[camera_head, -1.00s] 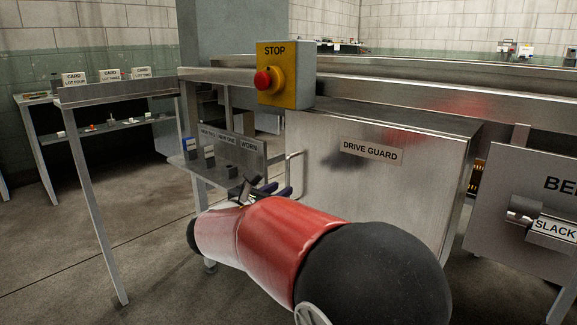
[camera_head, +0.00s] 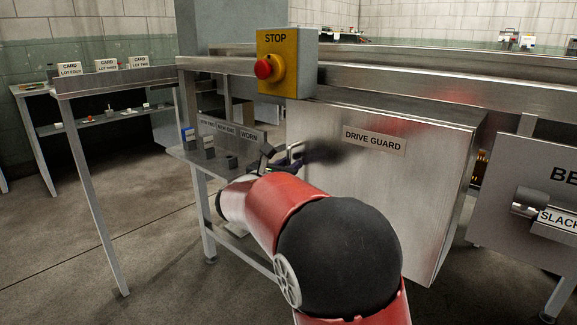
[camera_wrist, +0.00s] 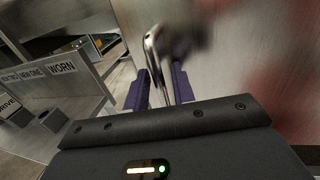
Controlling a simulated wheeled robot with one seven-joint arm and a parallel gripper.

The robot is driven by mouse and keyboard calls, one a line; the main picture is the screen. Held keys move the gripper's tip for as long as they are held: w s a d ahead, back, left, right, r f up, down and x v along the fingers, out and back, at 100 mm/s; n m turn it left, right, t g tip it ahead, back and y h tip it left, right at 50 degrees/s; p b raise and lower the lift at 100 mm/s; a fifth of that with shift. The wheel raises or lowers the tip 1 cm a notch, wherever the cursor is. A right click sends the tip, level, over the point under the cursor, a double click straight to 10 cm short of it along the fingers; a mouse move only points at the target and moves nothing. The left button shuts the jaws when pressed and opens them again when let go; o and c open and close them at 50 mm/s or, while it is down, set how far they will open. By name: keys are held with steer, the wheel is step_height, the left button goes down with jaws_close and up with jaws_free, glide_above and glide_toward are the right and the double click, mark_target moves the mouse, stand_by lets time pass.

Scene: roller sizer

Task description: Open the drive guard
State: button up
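The drive guard (camera_head: 380,185) is a large brushed-metal cover with a "DRIVE GUARD" label, under the conveyor rail; it looks closed. Its bar handle (camera_wrist: 155,62) shows in the wrist view as a bent shiny rod. My gripper (camera_head: 284,158) is at the guard's left edge in the head view, where it largely hides the handle. In the wrist view its two purple fingers (camera_wrist: 159,88) stand apart, with the rod running between them. A gap seems to show beside the rod, so the fingers look open around it; contact is unclear.
A yellow STOP box (camera_head: 286,63) with a red button sits above the guard's left edge. A shelf with small blocks and a "WORN" label (camera_head: 249,135) is left of my gripper. The slack panel (camera_head: 540,205) is at the right. Open floor lies front left.

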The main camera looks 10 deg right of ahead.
jaws_close()
steer(key=shift+s+a, duration=0.1)
